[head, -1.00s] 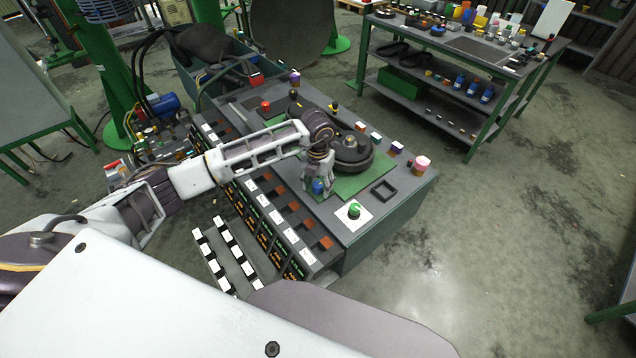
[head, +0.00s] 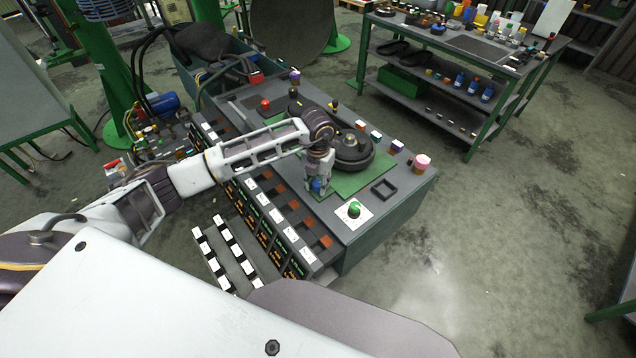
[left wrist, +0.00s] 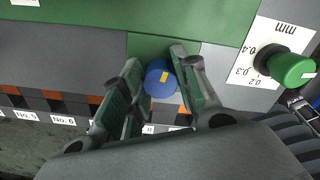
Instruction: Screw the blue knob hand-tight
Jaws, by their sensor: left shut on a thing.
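The blue knob (head: 316,185) stands at the near edge of the green mat (head: 345,186) on the workbench. My left gripper (head: 318,188) points down over it, with its fingers on both sides of the knob. In the left wrist view the round top of the blue knob (left wrist: 160,78), with a small yellow mark, sits between the green-padded fingers (left wrist: 157,88). The fingers are shut on it. In the head view the fingers partly hide the knob. How deep it is threaded cannot be seen. My right gripper is not in view.
A green knob on a white scale plate (head: 354,209) stands close to the right. A black square frame (head: 384,189) and a dark round device (head: 350,150) are nearby. Labelled bins (head: 285,230) line the bench front. A pink-topped part (head: 422,162) stands at the right corner.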

